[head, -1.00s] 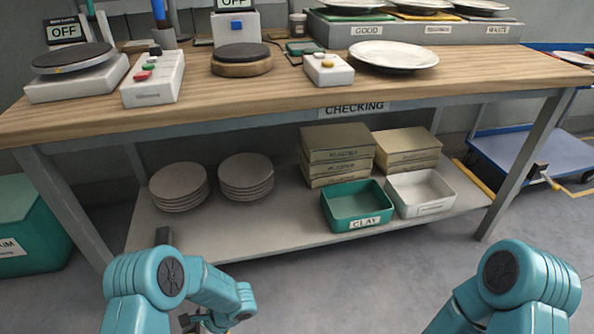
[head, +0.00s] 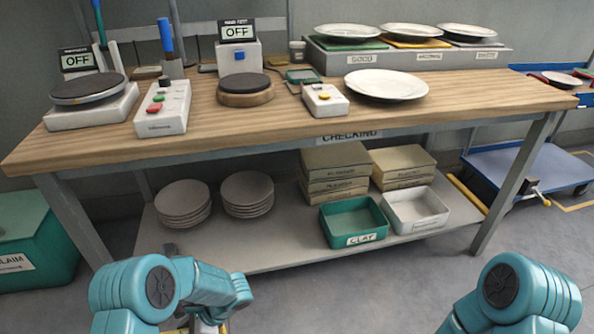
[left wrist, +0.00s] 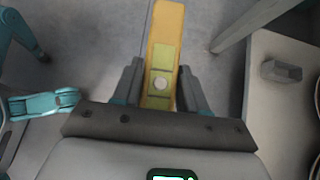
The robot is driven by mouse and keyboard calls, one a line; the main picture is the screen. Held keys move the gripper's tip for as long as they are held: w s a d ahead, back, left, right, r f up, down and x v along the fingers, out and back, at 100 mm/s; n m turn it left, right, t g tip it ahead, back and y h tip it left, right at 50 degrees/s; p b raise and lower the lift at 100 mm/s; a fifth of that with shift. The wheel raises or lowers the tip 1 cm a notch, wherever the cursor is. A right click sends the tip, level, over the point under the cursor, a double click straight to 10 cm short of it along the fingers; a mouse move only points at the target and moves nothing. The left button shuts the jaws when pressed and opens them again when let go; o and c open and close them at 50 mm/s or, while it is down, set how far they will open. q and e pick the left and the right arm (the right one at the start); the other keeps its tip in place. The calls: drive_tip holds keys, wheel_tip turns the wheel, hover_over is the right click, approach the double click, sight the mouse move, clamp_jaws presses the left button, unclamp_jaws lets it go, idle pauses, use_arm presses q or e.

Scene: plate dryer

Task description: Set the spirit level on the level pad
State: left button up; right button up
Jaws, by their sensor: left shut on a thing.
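The spirit level is a yellow bar (left wrist: 165,42) with a pale green middle and a round whitish vial. In the left wrist view it stands lengthwise between the two dark fingers of my left gripper (left wrist: 160,88), which is shut on it. In the head view my left gripper (head: 205,326) is low at the bottom edge, in front of the bench and below its top, mostly hidden by my arm. I cannot pick out the level pad with certainty. My right gripper is out of view; only its arm shows at the lower right.
The wooden bench top (head: 420,112) holds a scale (head: 92,108), a button box (head: 163,108), a round turntable (head: 246,90), a small control box (head: 325,100) and a white plate (head: 386,84). The lower shelf (head: 290,232) holds plate stacks, boxes and two bins. A small grey block (left wrist: 282,70) sits near its edge.

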use_arm(q)
drive_tip(key=w+a+r+m+t+p, duration=0.1)
drive_tip(key=w+r+m+t+p, duration=0.25)
drive_tip(key=r+p, duration=1.2)
drive_tip(key=w+r+m+t+p, duration=0.25)
drive_tip(key=r+m+p, duration=0.2)
drive_tip(key=r, duration=2.15)
wheel_tip(320, 180, up, 8)
drive_tip(key=d+m+t+h+p, duration=0.2)
drive_tip(key=m+t+h+p, duration=0.1)
drive_tip(key=m+p, duration=0.1)
drive_tip(key=s+d+f+m+t+h, duration=0.1)
drive_tip(key=d+f+m+t+h, duration=0.1)
drive_tip(key=d+m+h, duration=0.3)
drive_tip(key=d+m, duration=0.2)
drive_tip(key=m, duration=0.1)
drive_tip(key=shift+s+d+m+h, duration=0.2)
drive_tip(key=shift+s+m+h, duration=0.2)
drive_tip(key=shift+w, duration=0.1)
drive_tip(key=shift+w+r, duration=0.1)
